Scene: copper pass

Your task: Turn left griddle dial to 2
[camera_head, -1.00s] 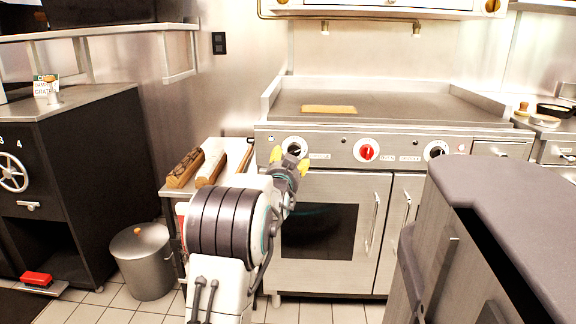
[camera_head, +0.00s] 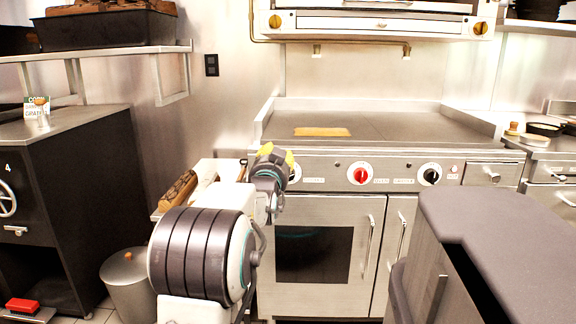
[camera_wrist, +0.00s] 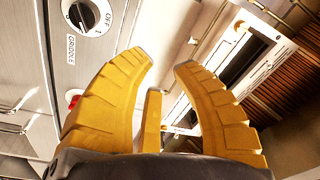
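The left griddle dial (camera_head: 296,172) is a round knob with a white ring on the stove's front panel, partly hidden behind my gripper in the head view. In the wrist view the griddle dial (camera_wrist: 86,14) is at the upper left, cut by the top edge, with OFF and GRIDDLE lettering beside it. I cannot tell its exact setting. My gripper (camera_head: 277,156) overlaps the dial's left side in the head view. In the wrist view my gripper's yellow fingers (camera_wrist: 164,63) are apart and empty, to the right of the dial and not around it.
A red knob (camera_head: 361,173) and a black knob (camera_head: 429,174) sit farther right on the panel. The flat griddle top (camera_head: 400,125) holds a yellow-brown slab (camera_head: 322,132). A grey counter (camera_head: 480,215) stands at the right front. A metal bin (camera_head: 126,282) stands lower left.

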